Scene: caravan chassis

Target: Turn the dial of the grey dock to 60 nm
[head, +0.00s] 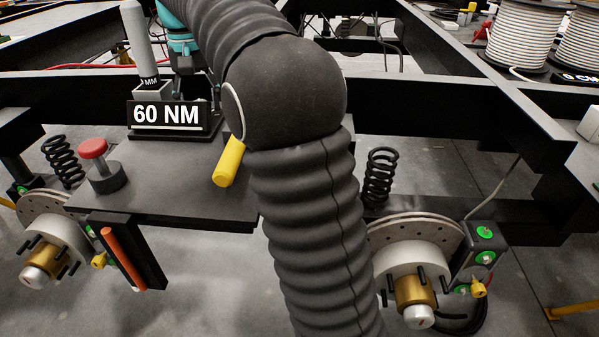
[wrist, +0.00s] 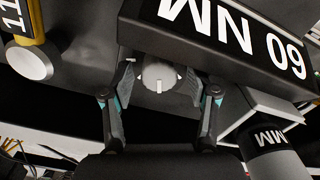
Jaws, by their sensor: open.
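The grey dock (head: 152,91) stands at the back of the dark shelf in the head view, behind a black plate (head: 168,116) reading "60 NM". A grey tool stands upright in it. In the wrist view the plate (wrist: 235,38) appears upside down. The round grey dial (wrist: 159,77) shows below it, its white line pointing down in that picture. My gripper (wrist: 161,76) is open, with one finger on each side of the dial. Small gaps seem to show between fingers and dial; contact is unclear.
A yellow cylinder (head: 229,161) shows beside my arm. Black frame beams (head: 430,122) surround the shelf. Brake discs (head: 415,232) and coil springs (head: 381,176) flank it. Cable reels (head: 521,35) stand at the back right.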

